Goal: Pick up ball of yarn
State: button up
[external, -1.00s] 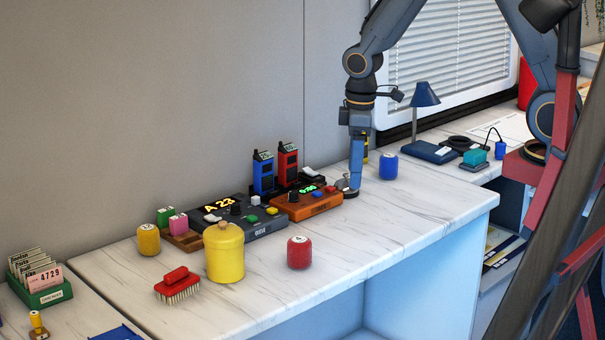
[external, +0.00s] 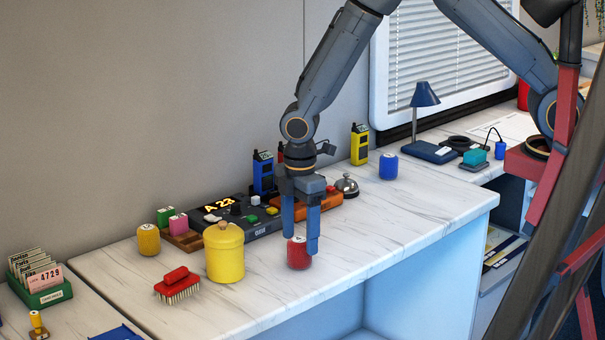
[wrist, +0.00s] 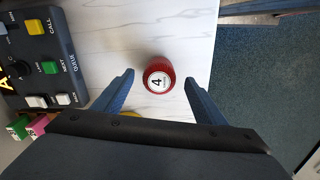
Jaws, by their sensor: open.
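No ball of yarn can be made out in either view. My gripper (external: 300,243) is open, pointing down over the front part of the counter. Its fingers stand at a small red canister (external: 298,258), partly hiding it. In the wrist view, the red canister (wrist: 158,68), with a white label reading 4 on top, stands upright between the two fingertips (wrist: 159,78), with gaps on both sides. I cannot tell how far the fingertips reach down beside it.
A yellow lidded jar (external: 225,255), a red brush (external: 177,284) and a yellow canister (external: 148,240) stand to the left. A dark button console (external: 240,218), an orange console (external: 325,204) and a bell (external: 346,186) are behind.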

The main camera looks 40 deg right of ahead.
aim_at(299, 240)
jog(key=shift+f+p, duration=0.4)
jog(key=shift+f, duration=1.1)
jog(key=shift+c, duration=0.4)
jog(key=c, duration=1)
jog(key=shift+c, duration=0.2)
jog(key=shift+w+r, duration=0.1)
jog(key=shift+r, duration=0.05)
